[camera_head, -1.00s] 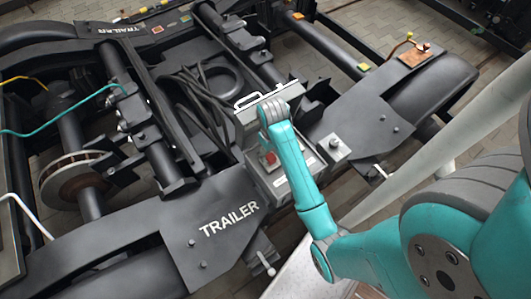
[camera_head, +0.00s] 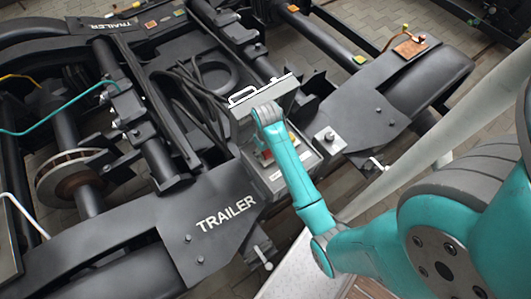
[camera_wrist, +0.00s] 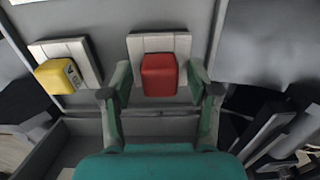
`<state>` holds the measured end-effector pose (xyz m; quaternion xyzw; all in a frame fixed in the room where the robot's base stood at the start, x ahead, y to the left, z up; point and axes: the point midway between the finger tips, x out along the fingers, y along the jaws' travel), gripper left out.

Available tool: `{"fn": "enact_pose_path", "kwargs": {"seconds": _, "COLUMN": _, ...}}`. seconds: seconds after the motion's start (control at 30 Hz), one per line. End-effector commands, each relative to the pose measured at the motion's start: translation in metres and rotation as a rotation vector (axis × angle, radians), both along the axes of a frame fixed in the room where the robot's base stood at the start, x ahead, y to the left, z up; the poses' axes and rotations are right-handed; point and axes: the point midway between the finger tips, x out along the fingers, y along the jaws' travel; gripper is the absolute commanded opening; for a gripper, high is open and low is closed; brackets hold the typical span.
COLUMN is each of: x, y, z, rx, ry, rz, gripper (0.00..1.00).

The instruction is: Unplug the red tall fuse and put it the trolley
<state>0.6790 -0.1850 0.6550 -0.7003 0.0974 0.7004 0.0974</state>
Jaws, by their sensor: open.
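The red fuse (camera_wrist: 159,75) is seated on a pale socket plate in the wrist view. My gripper (camera_wrist: 160,88) is open, with one finger on each side of the red fuse. I cannot tell whether the fingers touch it. In the head view, a small bit of red shows beside my teal arm inside the open grey box (camera_head: 277,175); my gripper is mostly hidden there by the arm. A pale trolley surface (camera_head: 290,268) shows in part at the bottom of the head view, beneath my arm.
A yellow fuse (camera_wrist: 58,76) sits on its own plate left of the red one. The box's raised lid (camera_head: 262,103) has a white handle. A black bogie frame marked TRAILER (camera_head: 226,214) surrounds the box, with cables (camera_head: 190,90) behind it.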

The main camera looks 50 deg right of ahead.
Motion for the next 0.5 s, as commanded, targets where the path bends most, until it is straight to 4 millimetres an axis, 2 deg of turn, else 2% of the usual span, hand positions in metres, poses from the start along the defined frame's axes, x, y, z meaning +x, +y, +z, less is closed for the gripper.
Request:
{"fn": "enact_pose_path", "kwargs": {"seconds": 0.47, "x": 0.0001, "y": 0.0, "z": 0.0002, "rx": 0.0, "ry": 0.0, "rz": 0.0, "gripper": 0.6}}
{"fn": "enact_pose_path", "kwargs": {"seconds": 0.5, "x": 0.0001, "y": 0.0, "z": 0.0002, "rx": 0.0, "ry": 0.0, "rz": 0.0, "gripper": 0.5}}
